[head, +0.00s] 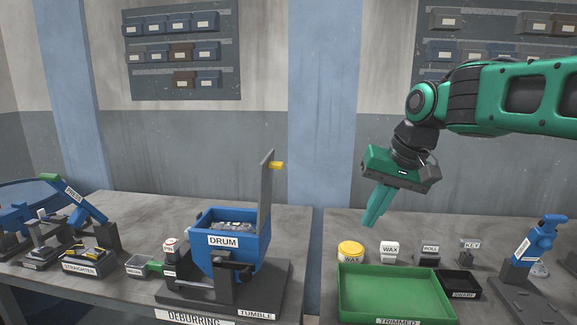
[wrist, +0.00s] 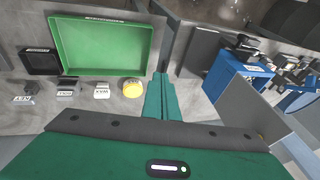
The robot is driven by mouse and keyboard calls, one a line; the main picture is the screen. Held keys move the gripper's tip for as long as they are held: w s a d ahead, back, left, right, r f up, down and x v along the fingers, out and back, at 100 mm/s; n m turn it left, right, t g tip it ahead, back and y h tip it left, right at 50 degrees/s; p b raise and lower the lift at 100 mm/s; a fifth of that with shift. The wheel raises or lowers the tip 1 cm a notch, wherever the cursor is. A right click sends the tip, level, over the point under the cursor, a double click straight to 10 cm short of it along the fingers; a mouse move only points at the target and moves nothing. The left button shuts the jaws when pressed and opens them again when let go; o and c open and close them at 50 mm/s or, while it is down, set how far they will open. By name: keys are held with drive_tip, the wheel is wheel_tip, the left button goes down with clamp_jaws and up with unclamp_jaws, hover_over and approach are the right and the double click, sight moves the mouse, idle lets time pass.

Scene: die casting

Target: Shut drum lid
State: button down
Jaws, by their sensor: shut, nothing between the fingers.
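The blue drum (head: 231,258) sits on a dark base on the left bench, with grey pieces showing inside its open top. Its lid (head: 265,193) is a tall grey plate standing upright at the drum's right side, with a yellow tab (head: 277,166) near its top. My gripper (head: 370,222) is shut and empty. It points down in the air to the right of the lid, well apart from it. In the wrist view the drum (wrist: 230,78) is at the right, and the lid (wrist: 258,108) is beside my gripper fingers (wrist: 159,80).
A blue press (head: 62,200) is far left. Air between lid and gripper is clear.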

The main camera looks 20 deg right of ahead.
drive_tip(key=w+a+r+n+t+y, duration=0.1)
drive_tip(key=w+a+r+t, duration=0.15)
drive_tip(key=w+r, duration=0.4)
drive_tip(key=w+a+r+t+y, duration=0.1)
drive_tip(key=w+a+r, duration=0.2)
drive_tip(key=r, duration=0.6)
drive_tip(key=w+a+f, duration=0.5)
drive_tip(key=w+f, duration=0.2)
drive_tip(key=shift+w+a, duration=0.25)
drive_tip(key=shift+w, duration=0.05)
drive_tip(key=shift+r+g+h, duration=0.1)
drive_tip(key=shift+g+h, duration=0.15)
drive_tip(key=shift+h, duration=0.05)
